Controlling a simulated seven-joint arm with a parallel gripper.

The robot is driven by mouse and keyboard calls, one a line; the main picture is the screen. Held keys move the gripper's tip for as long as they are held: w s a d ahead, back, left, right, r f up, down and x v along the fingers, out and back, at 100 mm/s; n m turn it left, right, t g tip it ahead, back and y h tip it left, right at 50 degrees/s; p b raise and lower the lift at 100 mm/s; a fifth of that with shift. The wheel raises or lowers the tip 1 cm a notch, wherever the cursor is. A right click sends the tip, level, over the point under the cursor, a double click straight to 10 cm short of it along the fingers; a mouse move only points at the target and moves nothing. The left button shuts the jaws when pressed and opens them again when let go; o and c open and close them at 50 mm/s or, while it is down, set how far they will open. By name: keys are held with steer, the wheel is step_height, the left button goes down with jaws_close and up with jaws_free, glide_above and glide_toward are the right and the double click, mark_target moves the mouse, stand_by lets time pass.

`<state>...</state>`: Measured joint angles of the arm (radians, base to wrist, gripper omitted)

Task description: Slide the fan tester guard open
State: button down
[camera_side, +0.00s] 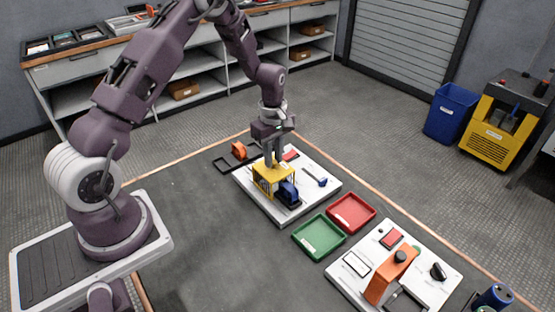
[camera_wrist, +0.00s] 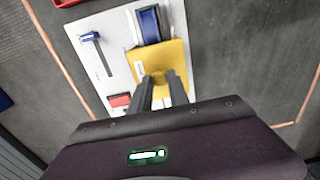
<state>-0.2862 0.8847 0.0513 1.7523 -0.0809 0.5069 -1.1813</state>
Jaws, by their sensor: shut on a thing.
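The fan tester guard is a yellow cover (camera_side: 266,174) on the white board (camera_side: 262,204) in the side view. A dark blue part (camera_side: 287,194) sits at its near right side, partly outside the cover. In the wrist view the yellow guard (camera_wrist: 172,58) lies right ahead of my fingers, with the blue part (camera_wrist: 150,26) beyond it. My gripper (camera_side: 273,161) points down at the top of the guard. In the wrist view my gripper (camera_wrist: 161,82) is shut on a yellow knob of the guard, which is largely hidden between the fingers.
A blue-handled slider (camera_side: 315,177) and a red block (camera_side: 290,155) share the white board. A green tray (camera_side: 320,237) and a red tray (camera_side: 351,213) lie to the right. An orange part (camera_side: 239,150) stands behind the board. Dark mat is free in front.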

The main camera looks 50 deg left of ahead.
steer(key=shift+a, duration=1.6)
steer(key=c, duration=1.4)
jaws_free()
steer(key=shift+c, duration=0.2)
step_height(320, 180, up, 7)
